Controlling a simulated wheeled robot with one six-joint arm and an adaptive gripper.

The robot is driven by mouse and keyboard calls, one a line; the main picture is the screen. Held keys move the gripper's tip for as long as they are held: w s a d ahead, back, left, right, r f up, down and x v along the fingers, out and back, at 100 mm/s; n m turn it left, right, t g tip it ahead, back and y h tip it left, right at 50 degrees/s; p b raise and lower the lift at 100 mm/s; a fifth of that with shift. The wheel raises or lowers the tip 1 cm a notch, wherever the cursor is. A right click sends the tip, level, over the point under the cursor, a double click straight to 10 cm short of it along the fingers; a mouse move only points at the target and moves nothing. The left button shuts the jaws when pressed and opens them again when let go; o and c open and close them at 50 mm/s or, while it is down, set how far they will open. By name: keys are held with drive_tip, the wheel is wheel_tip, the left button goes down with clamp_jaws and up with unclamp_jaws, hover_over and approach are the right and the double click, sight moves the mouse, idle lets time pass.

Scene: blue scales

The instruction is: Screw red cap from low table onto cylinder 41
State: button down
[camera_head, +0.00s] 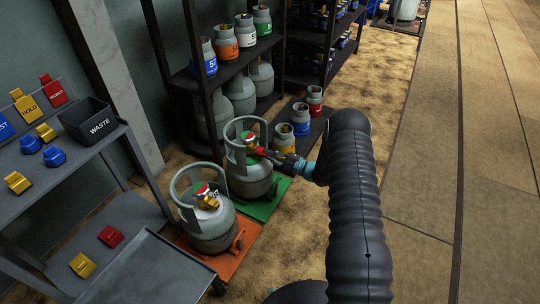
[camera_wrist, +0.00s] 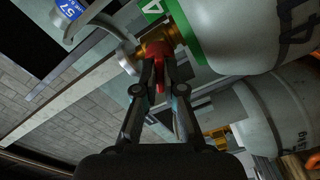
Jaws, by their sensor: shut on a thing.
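My gripper (camera_head: 272,156) is shut on a red cap (camera_head: 261,151) at the valve of the grey cylinder (camera_head: 251,184) on the green scale (camera_head: 268,207). In the wrist view my gripper's fingertips (camera_wrist: 159,66) close on the red cap (camera_wrist: 159,80), right against the brass valve (camera_wrist: 152,48). I cannot tell how far the cap is on the thread. Another red cap (camera_head: 111,236) lies on the lower grey shelf at the left.
A second grey cylinder (camera_head: 209,226) stands on the orange scale (camera_head: 212,268) in front. A rack (camera_head: 237,68) with several cylinders is behind. A grey table (camera_head: 62,160) with caps, tags and a WASTE bin (camera_head: 88,120) is at the left. The floor at the right is clear.

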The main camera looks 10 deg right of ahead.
drive_tip(key=shift+m+p, duration=0.5)
drive_tip(key=shift+m, duration=2.2)
drive_tip(key=c, duration=1.2)
unclamp_jaws()
drive_tip(key=shift+s, duration=0.1)
drive_tip(key=v, duration=1.2)
